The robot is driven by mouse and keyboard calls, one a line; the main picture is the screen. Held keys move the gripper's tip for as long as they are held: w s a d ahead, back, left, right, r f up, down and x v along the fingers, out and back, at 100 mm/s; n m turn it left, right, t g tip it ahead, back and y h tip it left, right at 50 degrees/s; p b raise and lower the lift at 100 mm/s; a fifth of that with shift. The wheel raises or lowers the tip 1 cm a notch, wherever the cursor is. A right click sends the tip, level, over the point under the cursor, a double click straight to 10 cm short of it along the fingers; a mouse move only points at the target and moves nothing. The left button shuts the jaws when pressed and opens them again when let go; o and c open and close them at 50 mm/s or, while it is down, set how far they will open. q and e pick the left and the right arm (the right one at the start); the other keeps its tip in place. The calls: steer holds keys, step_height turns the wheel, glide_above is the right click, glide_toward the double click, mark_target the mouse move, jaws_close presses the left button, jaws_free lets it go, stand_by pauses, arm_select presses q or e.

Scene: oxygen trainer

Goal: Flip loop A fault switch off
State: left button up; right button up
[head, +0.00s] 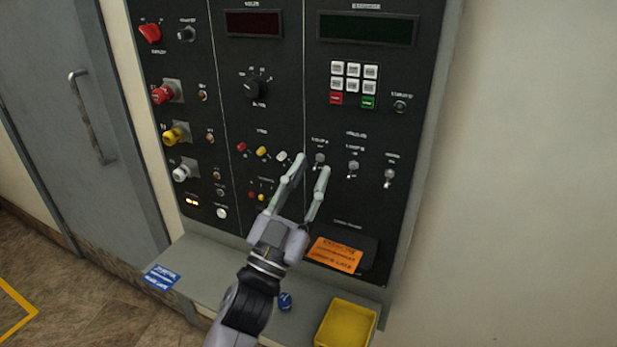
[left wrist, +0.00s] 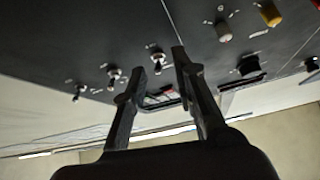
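Three small toggle switches sit in a row low on the right section of the black panel. The leftmost switch (head: 319,158), seemingly loop A, has a label too blurred to read for certain. My left gripper (head: 312,165) is open, its fingertips close to the panel on either side of this switch. In the left wrist view the same switch (left wrist: 157,55) shows between the spread fingertips (left wrist: 158,63); I cannot tell whether either finger touches it. The middle switch (head: 353,167) and right switch (head: 389,176) are clear of the fingers. My right gripper is not in view.
Coloured plugs (head: 262,151) sit left of the gripper, and a keypad (head: 353,84) is above. An orange card (head: 335,255) is below. A grey shelf (head: 215,275) holds a yellow tray (head: 345,325) and a blue item (head: 285,301).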

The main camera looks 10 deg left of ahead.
arm_select(q)
steer(key=v, duration=1.2)
